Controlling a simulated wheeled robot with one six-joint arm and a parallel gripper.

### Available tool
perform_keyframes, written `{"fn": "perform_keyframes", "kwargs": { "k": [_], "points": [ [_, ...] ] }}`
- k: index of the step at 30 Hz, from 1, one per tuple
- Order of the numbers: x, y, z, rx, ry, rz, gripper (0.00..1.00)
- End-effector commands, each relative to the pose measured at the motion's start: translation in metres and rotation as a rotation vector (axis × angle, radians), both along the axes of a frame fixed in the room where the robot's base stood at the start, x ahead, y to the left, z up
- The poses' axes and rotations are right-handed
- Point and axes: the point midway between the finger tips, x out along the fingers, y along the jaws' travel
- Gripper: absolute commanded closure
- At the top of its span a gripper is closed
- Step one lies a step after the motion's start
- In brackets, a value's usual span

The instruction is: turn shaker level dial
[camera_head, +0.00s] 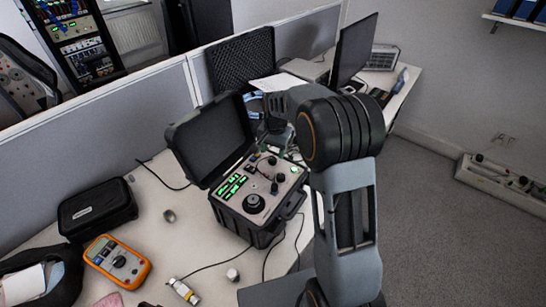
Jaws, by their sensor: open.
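The shaker unit (233,216) is an open black case on the desk, its lid raised at the back left. Its panel has green lit displays (231,186), a large round black dial (254,203) near the front and smaller black knobs (281,177) further back. Labels are too small to read, so I cannot tell which is the level dial. My gripper (273,148) is open and points down over the back right of the panel. It is small and partly merged with dark parts behind it. I cannot tell whether it touches a knob.
An orange multimeter (117,263), a black pouch (97,208), a small bottle (184,291) and a small round part (233,275) lie on the desk (160,235). Cables run from the case. A grey partition (130,125) stands behind; a monitor (354,50) is beyond my arm.

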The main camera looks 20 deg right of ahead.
Motion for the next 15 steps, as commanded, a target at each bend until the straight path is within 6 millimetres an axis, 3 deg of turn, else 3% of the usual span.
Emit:
{"fn": "perform_keyframes", "kwargs": {
  "k": [6,15],
  "points": [
    [0.001,0.001,-0.027,0.000,0.002,0.001,0.44],
    [0.001,0.002,-0.039,-0.001,-0.001,0.001,0.44]
  ]
}}
